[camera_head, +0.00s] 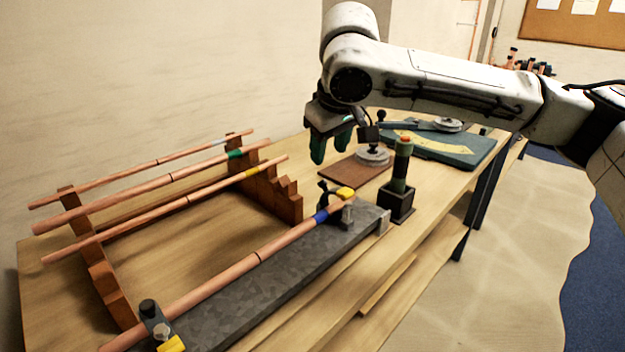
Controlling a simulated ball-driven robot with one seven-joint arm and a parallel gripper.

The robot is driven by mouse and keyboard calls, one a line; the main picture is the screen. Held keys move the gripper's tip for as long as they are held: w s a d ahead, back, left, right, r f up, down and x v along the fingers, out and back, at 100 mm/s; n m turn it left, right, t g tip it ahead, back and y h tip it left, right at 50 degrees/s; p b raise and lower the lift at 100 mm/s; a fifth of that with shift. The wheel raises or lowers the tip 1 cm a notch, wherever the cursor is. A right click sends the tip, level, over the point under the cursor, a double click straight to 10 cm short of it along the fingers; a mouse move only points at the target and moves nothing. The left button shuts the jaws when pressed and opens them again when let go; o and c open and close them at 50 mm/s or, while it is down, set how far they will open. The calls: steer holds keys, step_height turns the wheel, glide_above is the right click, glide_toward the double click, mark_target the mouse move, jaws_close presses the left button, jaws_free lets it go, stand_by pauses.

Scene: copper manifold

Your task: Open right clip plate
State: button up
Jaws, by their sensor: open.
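A grey metal bar (270,268) lies along the front of the workbench with a copper pipe (250,258) along it. The left clip (155,325) with a yellow tab (171,343) is at the near end. My gripper (331,148) has green-tipped fingers, is open, and hangs behind and above the right clip, apart from it. Its grip space looks empty.
Several copper pipes rest on stepped wooden racks (272,190) at left. Behind are a brown board (350,185) with a round metal piece and a dark green mat (455,150).

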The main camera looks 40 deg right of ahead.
mark_target(323, 184)
steer(key=x, duration=1)
steer(key=shift+a, duration=0.1)
jaws_close()
stand_by(0.4)
